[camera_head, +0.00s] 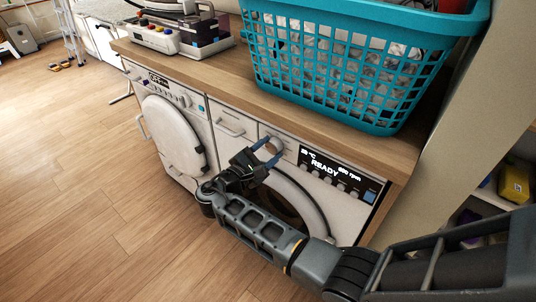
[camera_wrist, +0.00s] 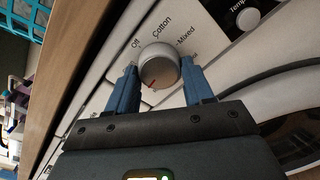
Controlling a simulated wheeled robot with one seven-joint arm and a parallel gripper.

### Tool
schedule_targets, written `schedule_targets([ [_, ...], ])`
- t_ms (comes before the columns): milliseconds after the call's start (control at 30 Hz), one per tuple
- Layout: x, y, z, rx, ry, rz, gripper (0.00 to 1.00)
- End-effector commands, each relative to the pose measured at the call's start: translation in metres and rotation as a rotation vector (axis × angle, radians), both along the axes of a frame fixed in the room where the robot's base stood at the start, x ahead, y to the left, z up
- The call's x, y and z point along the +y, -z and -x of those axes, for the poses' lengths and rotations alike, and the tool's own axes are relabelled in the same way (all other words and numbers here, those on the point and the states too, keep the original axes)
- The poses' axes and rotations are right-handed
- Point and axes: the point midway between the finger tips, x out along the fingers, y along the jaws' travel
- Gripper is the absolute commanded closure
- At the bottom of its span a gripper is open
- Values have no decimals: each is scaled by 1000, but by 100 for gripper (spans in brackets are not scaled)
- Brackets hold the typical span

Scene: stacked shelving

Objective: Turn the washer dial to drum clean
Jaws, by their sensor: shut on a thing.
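The washer (camera_head: 352,210) is the white front-loader at the right, with a black display reading READY and a round door below. Its silver dial (camera_wrist: 160,72) shows in the wrist view, with the labels Off, Cotton and Mixed around its upper side. A short red mark on the dial points down and left in that view, away from these labels. My gripper (camera_head: 269,152) is at the left part of the washer's panel. Its blue fingers (camera_wrist: 158,68) are shut on the dial, one on each side. Labels behind the fingers and palm are hidden, and I cannot read drum clean.
A teal laundry basket (camera_head: 330,90) stands on the wooden counter (camera_head: 222,84) above the washer. A second white machine (camera_head: 167,118) is to the left. A knob labelled Temp (camera_wrist: 247,18) sits beside the dial.

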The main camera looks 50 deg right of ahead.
Motion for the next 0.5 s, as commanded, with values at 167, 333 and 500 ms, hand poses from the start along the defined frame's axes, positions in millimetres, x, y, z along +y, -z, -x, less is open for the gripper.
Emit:
schedule_targets([
  [167,1,4,0,-167,-1,-6,79],
  [333,1,4,0,-328,-1,-11,79],
  [500,1,4,0,-488,-2,-18,79],
])
